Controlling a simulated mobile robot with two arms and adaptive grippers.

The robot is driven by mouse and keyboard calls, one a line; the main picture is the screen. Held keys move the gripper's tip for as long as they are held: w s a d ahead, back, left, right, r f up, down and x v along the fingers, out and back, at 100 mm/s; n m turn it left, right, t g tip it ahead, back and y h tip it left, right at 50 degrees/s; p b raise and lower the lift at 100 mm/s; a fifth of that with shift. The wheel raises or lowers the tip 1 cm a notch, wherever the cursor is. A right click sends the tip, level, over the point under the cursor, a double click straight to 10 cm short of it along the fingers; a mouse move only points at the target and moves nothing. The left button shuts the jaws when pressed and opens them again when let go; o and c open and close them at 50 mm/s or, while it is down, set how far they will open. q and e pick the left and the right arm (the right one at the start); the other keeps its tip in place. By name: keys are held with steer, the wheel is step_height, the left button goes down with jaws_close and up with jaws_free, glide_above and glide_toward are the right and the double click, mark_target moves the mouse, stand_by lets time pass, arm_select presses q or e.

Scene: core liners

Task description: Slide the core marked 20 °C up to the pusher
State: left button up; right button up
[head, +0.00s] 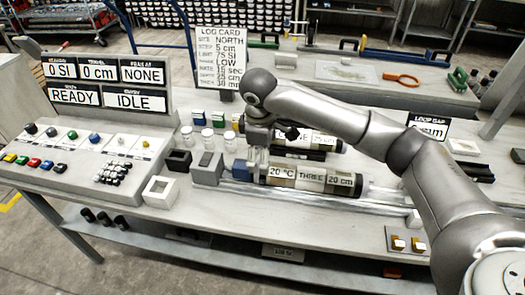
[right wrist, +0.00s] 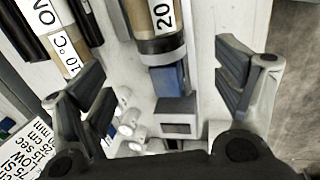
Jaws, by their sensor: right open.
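The core marked 20 °C, THREE and 20 cm (head: 310,179) lies in a clear trough along the bench front. The blue pusher block (head: 241,171), joined to a grey block (head: 207,168), is at the core's left end. In the right wrist view the blue block (right wrist: 168,78) sits close to the core's end; I cannot tell if they touch. My right gripper (head: 258,160) is over this end, pointing down. Its spread fingers (right wrist: 162,78) stand either side of the blue block, empty. My left gripper is out of view.
Another core (head: 325,142) lies in a dark holder behind. White-capped jars (head: 208,138) and a log card (head: 220,57) stand behind the pusher. A white open box (head: 160,191) and a button console (head: 85,150) are at left.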

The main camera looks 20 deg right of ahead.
steer(key=x, duration=1)
steer(key=shift+w+d+f+p, duration=0.1)
steer(key=shift+f+p, duration=0.3)
jaws_close()
stand_by(0.4)
